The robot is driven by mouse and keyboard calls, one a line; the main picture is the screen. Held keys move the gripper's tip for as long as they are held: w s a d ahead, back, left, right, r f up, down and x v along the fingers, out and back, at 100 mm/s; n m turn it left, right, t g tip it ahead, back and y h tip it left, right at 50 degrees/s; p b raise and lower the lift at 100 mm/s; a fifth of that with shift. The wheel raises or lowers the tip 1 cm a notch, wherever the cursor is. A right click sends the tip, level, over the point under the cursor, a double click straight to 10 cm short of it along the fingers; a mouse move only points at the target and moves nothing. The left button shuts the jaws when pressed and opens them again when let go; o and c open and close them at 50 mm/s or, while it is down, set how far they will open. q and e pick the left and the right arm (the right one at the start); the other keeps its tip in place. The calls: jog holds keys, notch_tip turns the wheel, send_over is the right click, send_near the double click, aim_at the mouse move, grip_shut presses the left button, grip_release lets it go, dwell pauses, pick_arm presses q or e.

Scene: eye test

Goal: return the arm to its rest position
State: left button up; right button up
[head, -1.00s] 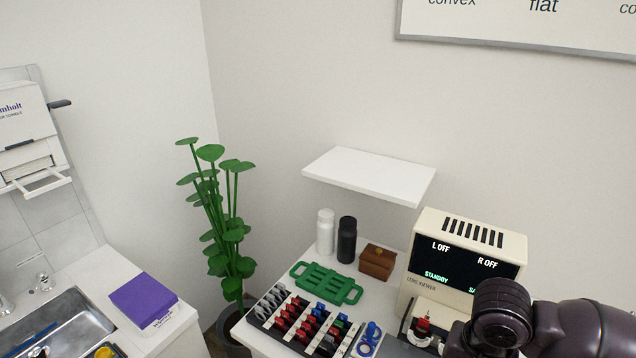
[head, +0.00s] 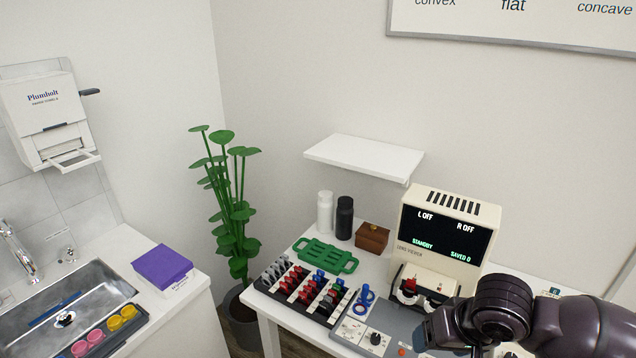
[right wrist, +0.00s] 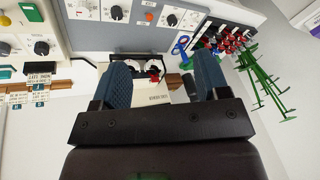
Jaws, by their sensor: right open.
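My right arm (head: 500,310) is dark purple and comes in at the lower right of the head view, in front of the lens viewer. The lens viewer (head: 445,235) reads L OFF, R OFF, STANDBY and SAVED 0. It also shows beyond the fingers in the right wrist view (right wrist: 150,98), with red-handled pieces at its front. My left arm is not in view.
A lens rack (head: 300,292), a green tray (head: 325,256), two bottles, a brown box (head: 372,238) and a grey control panel (head: 378,332) crowd the table. A white shelf (head: 364,156) juts from the wall above. A sink (head: 65,310) and a plant (head: 235,205) stand left.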

jog(key=w+a+n+t+y+b, duration=0.15)
jog(key=w+n+t+y, duration=0.25)
jog(key=w+n+t, duration=0.4)
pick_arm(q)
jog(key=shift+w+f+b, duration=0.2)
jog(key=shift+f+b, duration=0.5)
pick_arm(e)
jog(key=s+d+f+m+h, duration=0.3)
jog(key=s+d+f, duration=0.1)
jog(key=s+f, duration=0.6)
jog(key=s+d+f+m+h, duration=0.3)
jog(key=s+d+f, duration=0.1)
jog(key=s+f, duration=0.6)
jog(key=shift+s+f+m+h, duration=0.2)
jog(key=shift+f+m+h, duration=0.1)
jog(key=shift+f, duration=0.1)
